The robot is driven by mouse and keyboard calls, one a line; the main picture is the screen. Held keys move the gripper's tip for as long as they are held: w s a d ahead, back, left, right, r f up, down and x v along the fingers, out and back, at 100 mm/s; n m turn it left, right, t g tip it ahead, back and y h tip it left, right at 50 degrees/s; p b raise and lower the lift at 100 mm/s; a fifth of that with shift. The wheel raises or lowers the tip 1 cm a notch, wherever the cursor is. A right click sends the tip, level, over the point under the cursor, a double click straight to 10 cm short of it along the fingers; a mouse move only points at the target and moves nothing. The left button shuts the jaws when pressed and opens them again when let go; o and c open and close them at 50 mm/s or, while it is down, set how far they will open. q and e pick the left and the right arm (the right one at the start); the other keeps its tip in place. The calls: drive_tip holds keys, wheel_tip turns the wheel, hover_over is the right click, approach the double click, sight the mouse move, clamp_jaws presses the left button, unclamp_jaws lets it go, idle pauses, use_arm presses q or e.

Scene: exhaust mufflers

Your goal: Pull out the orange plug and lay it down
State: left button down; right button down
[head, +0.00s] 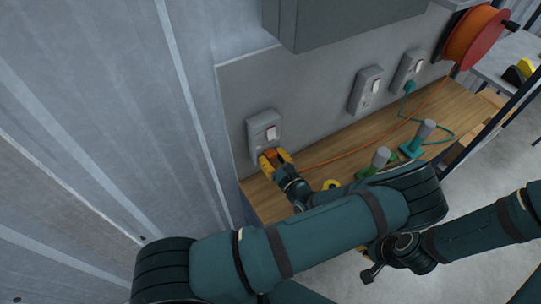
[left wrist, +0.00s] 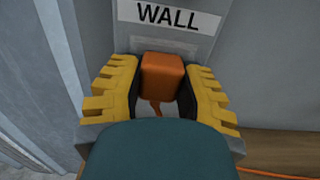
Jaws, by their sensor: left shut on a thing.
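I cannot tell how deep the plug sits in the socket. An orange cord (head: 345,156) runs along the wooden bench. My right gripper (head: 368,262) is low on the right, partly hidden behind my left arm; its jaws are unclear.
The wooden bench (head: 331,148) runs along the wall. Two more sockets (head: 366,90) are further right, one with a teal plug (head: 409,87). Grey-topped green objects (head: 378,160) and a yellow ring (head: 331,185) stand there. An orange reel (head: 474,40) hangs at the far right.

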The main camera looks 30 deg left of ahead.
sight(274, 159)
idle(0.3)
use_arm(q)
drive_tip(key=shift+p+v, duration=0.3)
drive_tip(key=shift+v, duration=2.6)
drive_tip(key=shift+w, duration=0.1)
